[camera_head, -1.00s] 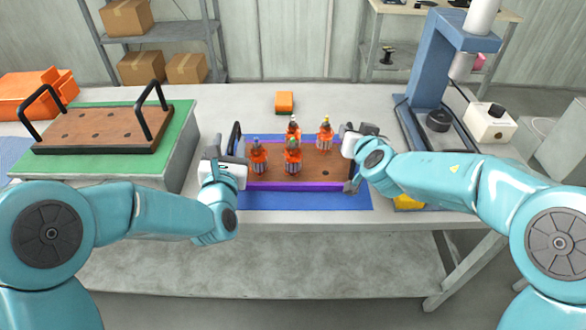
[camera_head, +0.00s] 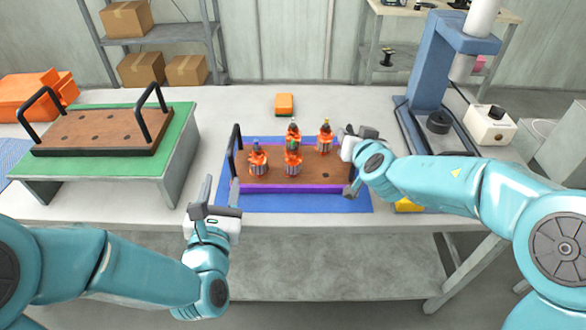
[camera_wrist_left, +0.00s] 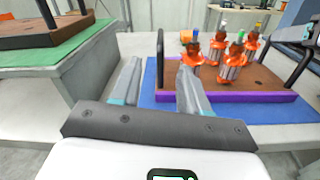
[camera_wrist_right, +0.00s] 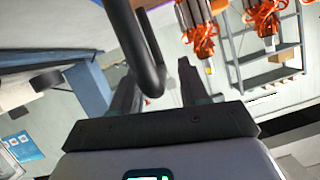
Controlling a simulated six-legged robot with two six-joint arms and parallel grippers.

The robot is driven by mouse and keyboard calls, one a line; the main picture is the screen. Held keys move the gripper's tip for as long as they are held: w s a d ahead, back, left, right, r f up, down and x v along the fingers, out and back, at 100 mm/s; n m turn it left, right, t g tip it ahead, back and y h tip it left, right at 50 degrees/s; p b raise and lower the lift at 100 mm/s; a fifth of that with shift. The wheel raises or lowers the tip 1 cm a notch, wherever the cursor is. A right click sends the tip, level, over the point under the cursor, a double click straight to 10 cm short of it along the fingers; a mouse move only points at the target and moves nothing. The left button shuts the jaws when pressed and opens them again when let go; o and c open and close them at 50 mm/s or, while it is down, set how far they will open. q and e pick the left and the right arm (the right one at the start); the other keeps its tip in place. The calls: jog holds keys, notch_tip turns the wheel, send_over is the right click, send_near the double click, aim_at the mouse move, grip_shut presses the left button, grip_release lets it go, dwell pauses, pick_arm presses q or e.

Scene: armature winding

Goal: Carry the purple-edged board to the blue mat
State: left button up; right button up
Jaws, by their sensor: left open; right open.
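The purple-edged board (camera_head: 325,178) lies on the blue mat (camera_head: 300,203) on the table. It has a brown top, black end handles and several orange armatures (camera_head: 258,161) standing on it. In the left wrist view, the board (camera_wrist_left: 245,97) and its left handle show beyond the fingers. My left gripper (camera_head: 209,198) is open and empty, apart from the board, in front and to its left. My right gripper (camera_head: 350,165) is open at the board's right handle. In the right wrist view, the black handle (camera_wrist_right: 140,45) passes by the open fingers (camera_wrist_right: 155,85).
A second brown board (camera_head: 105,130) with black handles sits on a green-topped block (camera_head: 185,140) at left. A small orange block (camera_head: 284,103) lies behind the mat. A blue press (camera_head: 430,75) and a white box (camera_head: 490,123) stand at right.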

jog(key=a+v, duration=0.1)
jog(key=v, duration=1)
jog(key=shift+s+d+r, duration=0.15)
jog(key=shift+s+d, duration=0.1)
jog(key=shift+d, duration=0.2)
pick_arm(q)
jog(key=o, duration=0.5)
pick_arm(e)
jog(key=o, duration=0.5)
jog(key=shift+o, duration=0.2)
